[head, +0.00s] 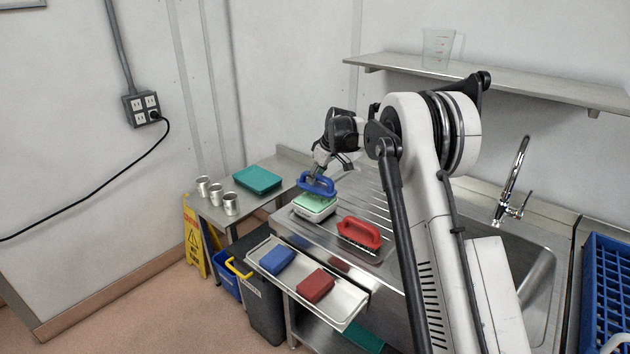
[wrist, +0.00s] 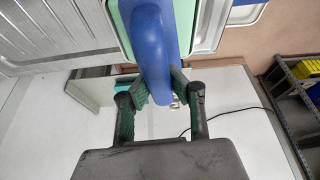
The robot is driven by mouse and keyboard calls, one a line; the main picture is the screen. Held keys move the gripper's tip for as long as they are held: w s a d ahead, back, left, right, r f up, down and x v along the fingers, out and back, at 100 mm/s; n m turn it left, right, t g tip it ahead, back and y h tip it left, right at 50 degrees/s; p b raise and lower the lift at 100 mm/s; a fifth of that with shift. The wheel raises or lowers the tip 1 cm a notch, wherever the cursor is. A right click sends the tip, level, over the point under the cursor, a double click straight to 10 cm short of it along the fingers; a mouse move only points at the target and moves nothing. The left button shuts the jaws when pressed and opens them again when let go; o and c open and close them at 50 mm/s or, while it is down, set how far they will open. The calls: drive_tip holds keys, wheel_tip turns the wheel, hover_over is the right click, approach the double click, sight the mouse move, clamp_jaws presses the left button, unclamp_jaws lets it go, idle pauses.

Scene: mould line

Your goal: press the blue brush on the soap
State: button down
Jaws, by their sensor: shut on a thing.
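The blue brush (head: 318,184) is in my gripper (head: 321,172), which is shut on its handle. The brush is over the pale green soap (head: 313,203) in its white dish on the drainboard. I cannot tell whether its underside touches the soap. In the wrist view the blue handle (wrist: 150,50) runs between the fingers (wrist: 156,88), with a strip of green soap (wrist: 126,22) beside it. The brush hides part of the soap.
A red brush (head: 359,234) stands on the drainboard (head: 372,205), right of the dish. A metal tray (head: 340,310) in front holds a blue and a red block. Metal cups (head: 215,193) and a teal tray (head: 258,179) are on the left table. The sink is at right.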

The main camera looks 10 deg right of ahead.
drive_tip(key=shift+r+p, duration=0.7)
drive_tip(key=shift+r, duration=1.9)
drive_tip(key=shift+f, duration=0.1)
